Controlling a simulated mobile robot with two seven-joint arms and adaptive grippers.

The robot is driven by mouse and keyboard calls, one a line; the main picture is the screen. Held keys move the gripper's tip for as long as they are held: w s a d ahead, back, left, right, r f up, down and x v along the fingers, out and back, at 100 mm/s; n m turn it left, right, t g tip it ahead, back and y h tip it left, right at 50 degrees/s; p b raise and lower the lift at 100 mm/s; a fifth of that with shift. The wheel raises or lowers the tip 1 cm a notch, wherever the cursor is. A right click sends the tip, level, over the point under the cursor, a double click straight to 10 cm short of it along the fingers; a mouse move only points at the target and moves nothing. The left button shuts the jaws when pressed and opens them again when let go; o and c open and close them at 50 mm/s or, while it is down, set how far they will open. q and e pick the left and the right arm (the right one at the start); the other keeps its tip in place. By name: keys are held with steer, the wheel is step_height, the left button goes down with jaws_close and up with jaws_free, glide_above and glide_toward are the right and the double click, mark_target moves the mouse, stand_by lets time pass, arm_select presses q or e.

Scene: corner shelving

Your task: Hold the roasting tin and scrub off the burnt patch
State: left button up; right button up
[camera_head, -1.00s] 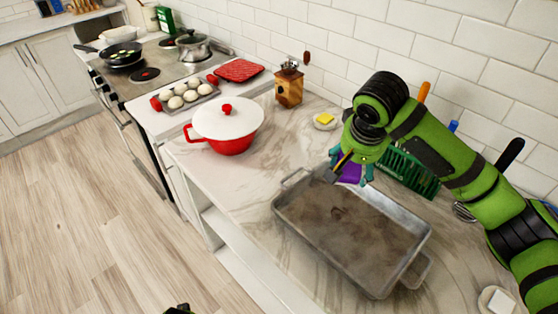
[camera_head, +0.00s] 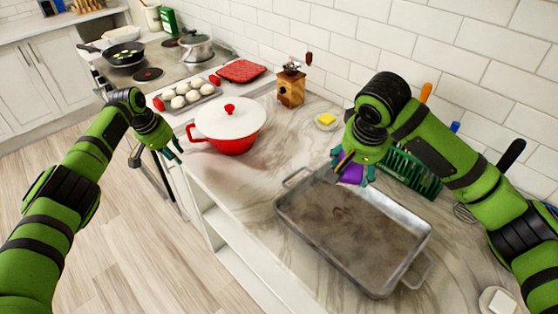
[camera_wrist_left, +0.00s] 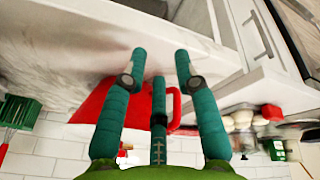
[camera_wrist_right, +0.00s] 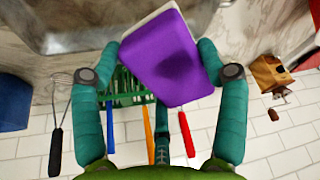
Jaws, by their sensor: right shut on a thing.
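The grey metal roasting tin (camera_head: 405,240) lies on the marble counter, with a loop handle at each end. A brown burnt patch (camera_head: 340,212) covers much of its floor. My right gripper (camera_head: 352,178) is shut on a purple sponge (camera_head: 350,173) by the tin's far rim. The sponge, with a pale side, fills the fingers in the right wrist view (camera_wrist_right: 170,62); I cannot tell whether it touches the tin. My left gripper (camera_head: 172,157) is open and empty, out past the counter's front edge, left of the red pot and well away from the tin.
A red pot (camera_head: 232,142) with a white lid stands between my left gripper and the tin.

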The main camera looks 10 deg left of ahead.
arm_select(q)
steer(key=d+r+m+g+h, duration=0.1)
steer(key=d+r+m, duration=0.2)
steer(key=d, duration=0.8)
steer(key=m+g+y, duration=0.1)
steer(key=m+g, duration=0.2)
steer(key=m, duration=0.4)
glide_toward(284, 196)
steer(key=f, duration=0.3)
steer(key=d+f, duration=0.1)
steer(key=f, duration=0.7)
steer(key=shift+s+d, duration=0.2)
steer(key=shift+s, duration=0.2)
steer(key=shift+r, duration=0.1)
jaws_close()
steer(key=shift+c, duration=0.3)
jaws_free()
